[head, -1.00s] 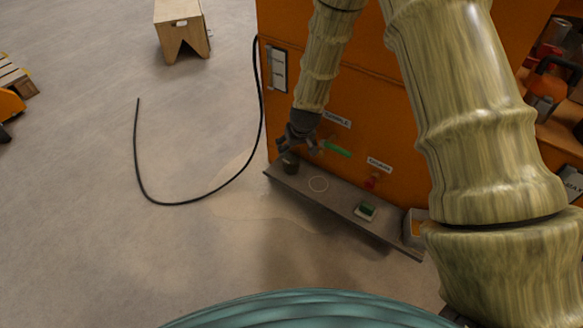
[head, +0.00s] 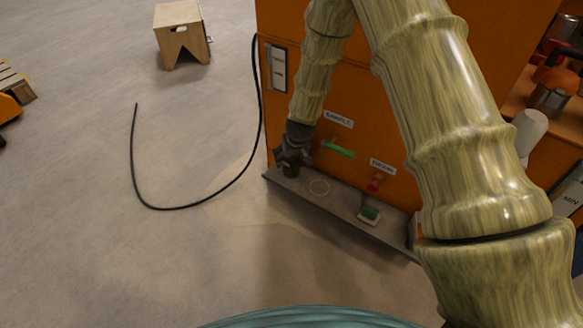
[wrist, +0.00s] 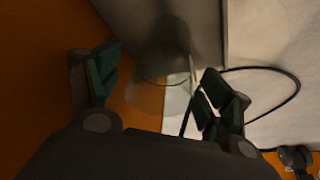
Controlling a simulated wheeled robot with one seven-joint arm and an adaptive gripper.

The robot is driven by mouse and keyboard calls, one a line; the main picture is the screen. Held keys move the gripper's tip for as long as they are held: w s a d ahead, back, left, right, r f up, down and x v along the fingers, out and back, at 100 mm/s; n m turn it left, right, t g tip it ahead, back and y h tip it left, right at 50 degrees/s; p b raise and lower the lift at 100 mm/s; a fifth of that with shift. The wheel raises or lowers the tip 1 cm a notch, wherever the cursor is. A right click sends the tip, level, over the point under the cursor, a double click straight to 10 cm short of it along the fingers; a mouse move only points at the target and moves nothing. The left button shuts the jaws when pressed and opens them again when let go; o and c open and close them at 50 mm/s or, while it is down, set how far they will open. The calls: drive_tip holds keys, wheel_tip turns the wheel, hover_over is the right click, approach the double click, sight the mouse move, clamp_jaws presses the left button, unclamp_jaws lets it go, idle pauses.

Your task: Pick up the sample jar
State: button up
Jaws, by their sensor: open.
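In the wrist view my gripper (wrist: 158,92) is open, with one dark green fingertip pad on each side. A see-through, glassy shape (wrist: 148,100), which looks like the jar, shows between the pads with a gap on both sides. The jar's upper part is hidden by my gripper in the head view.
The orange cabinet (head: 395,135) rises behind the ledge. A green handle (head: 338,151) sticks out right of my gripper, and a red knob (head: 374,184) is farther right. A black hose (head: 190,206) lies on the floor.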

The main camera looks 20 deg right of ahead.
drive_tip(key=b+x, duration=0.1)
drive_tip(key=x, duration=0.2)
drive_tip(key=shift+w+f+b, duration=0.1)
drive_tip(key=shift+w+b, duration=0.1)
drive_tip(key=shift+b, duration=0.2)
drive_tip(key=c, duration=1.1)
